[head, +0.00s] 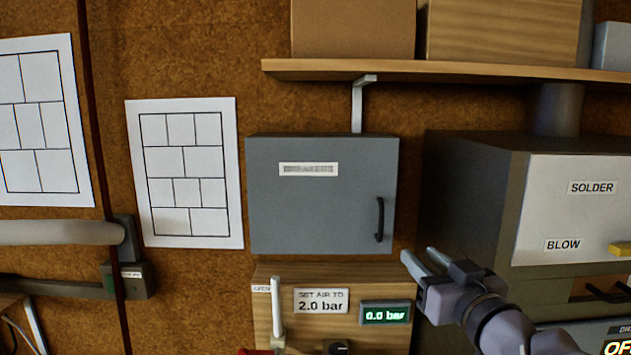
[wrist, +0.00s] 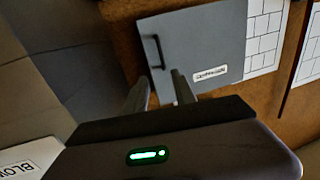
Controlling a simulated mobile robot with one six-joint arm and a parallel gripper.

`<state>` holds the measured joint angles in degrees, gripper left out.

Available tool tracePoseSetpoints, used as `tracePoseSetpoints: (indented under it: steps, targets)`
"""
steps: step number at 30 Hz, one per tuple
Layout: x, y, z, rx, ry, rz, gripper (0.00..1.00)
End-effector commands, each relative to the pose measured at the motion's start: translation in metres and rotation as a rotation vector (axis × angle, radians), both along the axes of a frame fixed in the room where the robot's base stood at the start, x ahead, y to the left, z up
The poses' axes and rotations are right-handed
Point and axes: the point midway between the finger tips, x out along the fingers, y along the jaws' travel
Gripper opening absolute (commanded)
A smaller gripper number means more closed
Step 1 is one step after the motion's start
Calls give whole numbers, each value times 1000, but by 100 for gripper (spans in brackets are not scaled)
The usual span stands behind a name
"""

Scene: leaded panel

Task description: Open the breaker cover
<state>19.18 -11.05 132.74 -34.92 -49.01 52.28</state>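The breaker cover (head: 310,205) is a grey door on a wall box, with a small label (head: 308,169) near its top and a dark vertical handle (head: 379,219) at its right side. The cover is shut. It also shows in the wrist view (wrist: 205,45), with its handle (wrist: 157,52) just beyond my fingertips. My gripper (head: 418,256) is below and to the right of the handle, apart from it. In the wrist view, my gripper (wrist: 160,85) has its two fingers spread with nothing between them.
A dark cabinet (head: 470,185) stands close on the right. A shelf (head: 450,70) with boxes is above.

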Motion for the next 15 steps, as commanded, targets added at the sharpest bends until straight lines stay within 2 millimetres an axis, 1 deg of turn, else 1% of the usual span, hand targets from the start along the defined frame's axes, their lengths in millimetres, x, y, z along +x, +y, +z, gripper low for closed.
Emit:
tracePoseSetpoints:
  steps: [2, 5, 12, 15]
  targets:
    - [7, 3, 2, -1, -4, 15, 33]
    - [26, 8, -1, -2, -5, 18, 33]
    - [99, 22, 0, -2, -4, 15, 33]
    - [126, 28, 1, -1, -4, 14, 33]
